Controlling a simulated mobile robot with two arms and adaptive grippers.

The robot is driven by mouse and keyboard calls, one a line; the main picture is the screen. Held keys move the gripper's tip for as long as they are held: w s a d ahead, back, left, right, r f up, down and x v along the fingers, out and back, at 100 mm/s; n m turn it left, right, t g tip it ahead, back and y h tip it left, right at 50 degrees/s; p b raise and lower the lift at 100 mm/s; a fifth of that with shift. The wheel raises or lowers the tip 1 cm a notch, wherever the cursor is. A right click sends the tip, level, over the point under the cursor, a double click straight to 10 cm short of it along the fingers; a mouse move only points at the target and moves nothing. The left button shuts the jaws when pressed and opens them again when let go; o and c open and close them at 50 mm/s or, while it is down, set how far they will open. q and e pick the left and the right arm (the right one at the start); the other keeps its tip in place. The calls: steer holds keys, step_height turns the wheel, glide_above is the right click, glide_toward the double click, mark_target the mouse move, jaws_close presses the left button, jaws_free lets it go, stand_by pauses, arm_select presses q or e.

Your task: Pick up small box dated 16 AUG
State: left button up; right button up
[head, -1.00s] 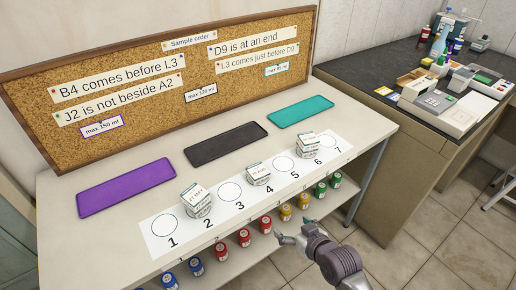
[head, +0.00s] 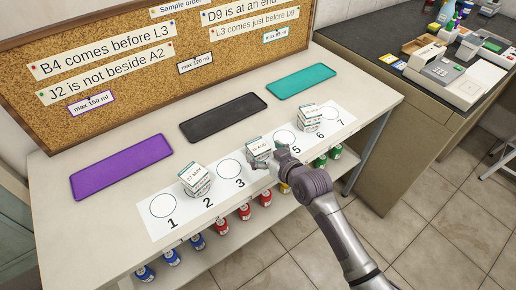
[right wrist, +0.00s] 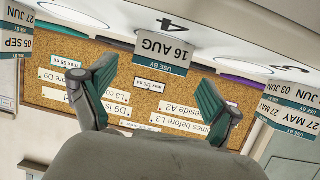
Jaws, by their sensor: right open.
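The small box dated 16 AUG (head: 258,148) stands at place 4 on the white numbered strip (head: 165,227). In the right wrist view, which is upside down, its white and teal label (right wrist: 163,53) reads 16 AUG, USE BY. My right gripper (head: 279,155) is beside the box on its front right in the head view and partly covers place 4. In the right wrist view the two teal-padded fingers of my right gripper (right wrist: 155,78) are wide apart, with the box seen between and beyond them. Nothing is held. My left gripper is out of view.
Stacked boxes stand at place 2 (head: 196,180) and place 6 (head: 309,118). Purple (head: 122,165), black (head: 224,118) and teal (head: 300,81) trays lie empty behind the strip. A corkboard (head: 140,60) closes off the back. Coloured jars (head: 197,242) stand on the shelf below.

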mark_target(261, 149)
steer(key=x, duration=0.4)
steer(key=shift+w+f, duration=0.2)
steer(key=shift+f, duration=0.1)
steer(key=c, duration=1.2)
steer(key=shift+r, duration=0.15)
steer(key=shift+c, duration=0.2)
